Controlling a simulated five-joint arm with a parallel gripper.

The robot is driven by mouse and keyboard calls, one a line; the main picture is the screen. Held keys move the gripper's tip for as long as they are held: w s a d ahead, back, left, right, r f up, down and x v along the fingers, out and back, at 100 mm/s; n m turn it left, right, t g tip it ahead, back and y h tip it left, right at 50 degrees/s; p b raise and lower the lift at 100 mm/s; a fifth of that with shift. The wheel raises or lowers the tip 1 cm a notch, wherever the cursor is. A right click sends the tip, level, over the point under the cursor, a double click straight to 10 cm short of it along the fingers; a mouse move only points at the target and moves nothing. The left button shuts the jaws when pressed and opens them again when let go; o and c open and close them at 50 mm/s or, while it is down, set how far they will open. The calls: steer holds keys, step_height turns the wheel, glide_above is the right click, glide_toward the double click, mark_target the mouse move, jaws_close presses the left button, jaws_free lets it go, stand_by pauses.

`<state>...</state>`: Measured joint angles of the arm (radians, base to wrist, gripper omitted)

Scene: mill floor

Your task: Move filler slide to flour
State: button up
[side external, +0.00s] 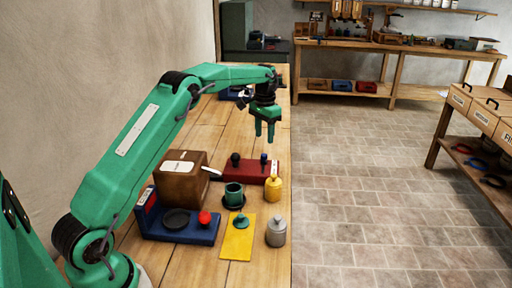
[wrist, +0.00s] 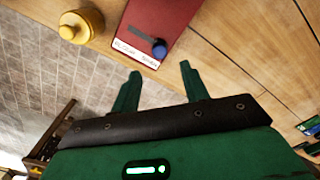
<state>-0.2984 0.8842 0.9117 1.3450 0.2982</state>
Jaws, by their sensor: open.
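The red board (side external: 252,173) lies on the wooden bench with a dark knob (side external: 235,158) at its left and a blue knob (side external: 264,158) towards its right. In the wrist view, the board (wrist: 160,22) carries a white label strip (wrist: 135,53) at its near end, partly legible, with the blue knob (wrist: 159,48) beside it. I cannot clearly make out which knob is the filler slide. My gripper (side external: 264,136) is open and empty, pointing down above the bench behind the board. In the wrist view, the blue knob shows beyond the gap between my fingertips (wrist: 160,72), apart from them.
A yellow container (side external: 273,188) stands by the board's right end. Bench behind the board is mostly clear.

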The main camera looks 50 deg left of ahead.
mark_target(264, 155)
steer(key=shift+f, duration=3.8)
jaws_close()
